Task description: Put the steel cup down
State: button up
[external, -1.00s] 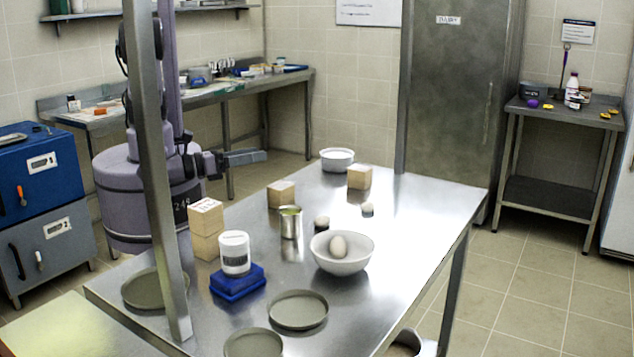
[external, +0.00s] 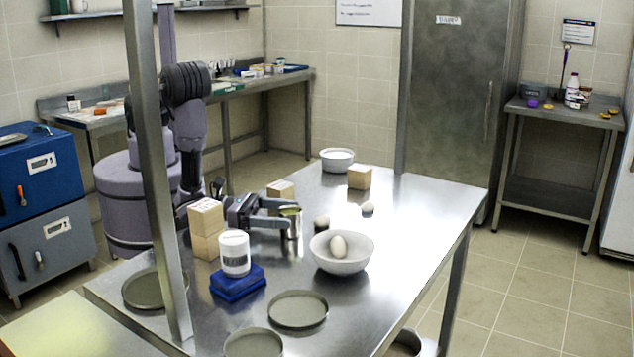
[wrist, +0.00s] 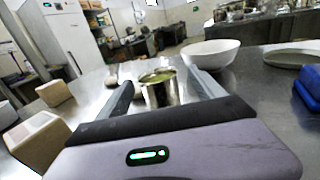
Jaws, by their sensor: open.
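The steel cup (external: 294,226) stands upright on the steel table (external: 420,215), and its inside looks yellowish. My gripper (external: 285,216) is low over the table, with its fingers reaching to the cup from the left. In the wrist view the cup (wrist: 159,88) is between the two fingers of my gripper (wrist: 160,92). The fingers are spread, one on each side of the cup. I cannot tell whether either finger touches it. Part of the cup is hidden behind a finger in the external view.
A white bowl (external: 330,262) with an egg (external: 338,246) stands right of the cup. Two loose eggs lie behind the bowl. The table's right side is clear.

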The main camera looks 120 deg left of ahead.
aim_at(301, 212)
jog(key=x, duration=0.4)
jog(key=shift+w+a+r+b, duration=0.15)
jog(key=shift+w+a+b, duration=0.1)
jog(key=shift+w+b, duration=0.1)
grip_shut()
jog(key=shift+r, duration=0.25)
notch_tip(301, 212, up, 9)
jog(key=p, duration=0.4)
jog(key=w+a+f+b, duration=0.2)
jog(key=w+a+f, duration=0.2)
jog(key=a, duration=0.5)
jog(key=d+b+x, duration=0.1)
jog(key=x, duration=0.4)
jog(key=d+f+b+x, duration=0.1)
jog(key=x, duration=0.4)
jog(key=w+d+b+x, duration=0.1)
jog(key=x, duration=0.4)
jog(key=shift+w+a+f, duration=0.15)
jog(key=shift+w+f, duration=0.25)
notch_tip(301, 212, down, 4)
jog(key=shift+w+r+b, duration=0.1)
jog(key=shift+r+b, duration=0.05)
jog(key=shift+b, duration=1)
jog(key=shift+r, duration=0.15)
